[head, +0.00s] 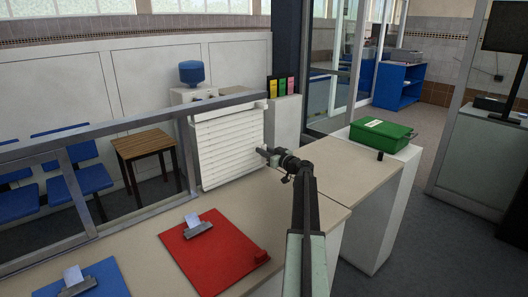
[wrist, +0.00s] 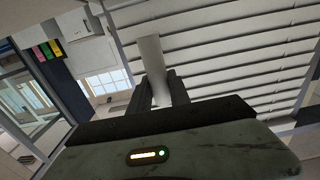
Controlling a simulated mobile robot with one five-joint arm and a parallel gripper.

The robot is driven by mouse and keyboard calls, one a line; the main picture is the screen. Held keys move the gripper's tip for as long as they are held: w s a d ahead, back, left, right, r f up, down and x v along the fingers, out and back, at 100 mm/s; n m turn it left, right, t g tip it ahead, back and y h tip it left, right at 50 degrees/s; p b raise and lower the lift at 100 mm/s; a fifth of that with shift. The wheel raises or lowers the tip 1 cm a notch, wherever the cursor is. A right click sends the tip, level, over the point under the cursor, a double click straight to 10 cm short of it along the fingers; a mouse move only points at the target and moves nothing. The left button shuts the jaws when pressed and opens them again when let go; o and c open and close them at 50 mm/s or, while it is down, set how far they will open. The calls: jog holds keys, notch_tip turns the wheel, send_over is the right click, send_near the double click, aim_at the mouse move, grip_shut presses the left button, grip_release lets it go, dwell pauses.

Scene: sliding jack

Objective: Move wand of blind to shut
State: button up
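The blind (head: 228,145) with white horizontal slats hangs in the grey frame behind the counter. Its slats are tilted, with dark gaps between them in the wrist view (wrist: 230,50). The wand (wrist: 151,58) is a pale rod at the blind's left side in the wrist view. It passes between the two dark fingers of my gripper (wrist: 158,88) and fills the gap between them. In the head view my gripper (head: 268,154) is at the blind's right edge, and I cannot make out the wand there.
The beige counter (head: 290,215) runs below my arm. A red clipboard (head: 213,250) and a blue clipboard (head: 95,280) lie on it. A green box (head: 381,134) and a small black object (head: 379,156) stand on the counter at right. A metal rail (head: 80,145) crosses the left.

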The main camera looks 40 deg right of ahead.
jog(key=o, duration=0.4)
jog(key=shift+f, duration=0.1)
jog(key=s, duration=0.7)
jog(key=shift+s+a, duration=0.25)
jog(key=shift+s, duration=0.1)
